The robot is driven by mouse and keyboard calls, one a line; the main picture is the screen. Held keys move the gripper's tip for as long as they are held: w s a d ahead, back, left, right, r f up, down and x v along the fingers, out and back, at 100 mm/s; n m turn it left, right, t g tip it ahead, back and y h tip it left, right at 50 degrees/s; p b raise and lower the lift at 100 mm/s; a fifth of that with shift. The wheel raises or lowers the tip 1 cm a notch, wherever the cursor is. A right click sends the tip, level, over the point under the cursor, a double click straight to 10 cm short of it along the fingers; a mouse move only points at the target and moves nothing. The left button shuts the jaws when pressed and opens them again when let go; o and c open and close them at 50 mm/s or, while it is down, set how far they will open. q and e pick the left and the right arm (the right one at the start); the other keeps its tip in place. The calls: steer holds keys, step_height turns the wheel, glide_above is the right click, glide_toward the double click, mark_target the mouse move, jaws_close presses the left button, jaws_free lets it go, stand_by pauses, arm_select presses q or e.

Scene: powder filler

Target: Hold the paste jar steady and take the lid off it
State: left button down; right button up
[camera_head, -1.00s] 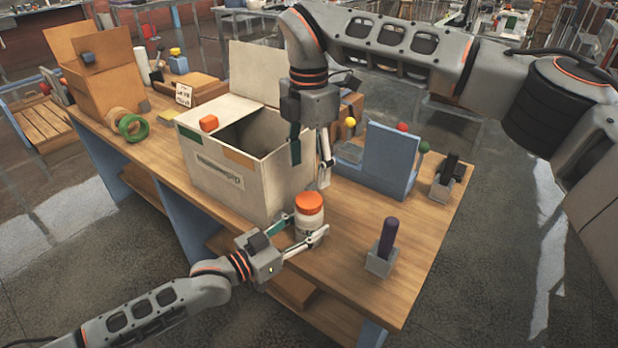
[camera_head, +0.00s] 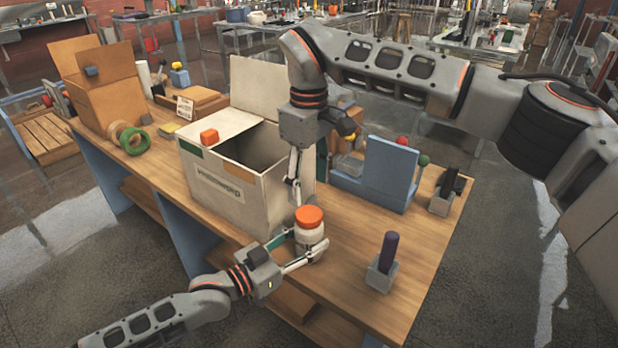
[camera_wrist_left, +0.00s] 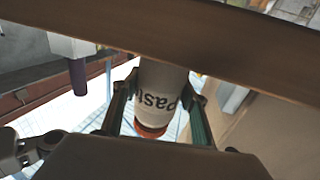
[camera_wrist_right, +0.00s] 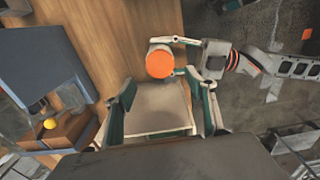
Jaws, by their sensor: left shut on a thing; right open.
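The white paste jar (camera_head: 310,245) with its orange lid (camera_head: 309,216) on stands upright on the table, near the front edge. My left gripper (camera_head: 304,258) is shut on the jar's body, low down. In the left wrist view the jar (camera_wrist_left: 160,92), lettered "past…", sits between the two fingers, with its lid at the lower end. My right gripper (camera_head: 305,185) is open and empty, pointing down above the lid. In the right wrist view the lid (camera_wrist_right: 160,63) lies just beyond the fingertips, with no contact visible.
An open white carton (camera_head: 235,195) stands close beside the jar on the left. A purple handle in a grey block (camera_head: 382,275) stands to the right. A blue stand (camera_head: 388,175) with coloured balls is behind. The table between the jar and the purple handle is clear.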

mark_target(309, 213)
step_height(309, 213, down, 7)
steer(key=shift+f, duration=0.15)
stand_by(0.4)
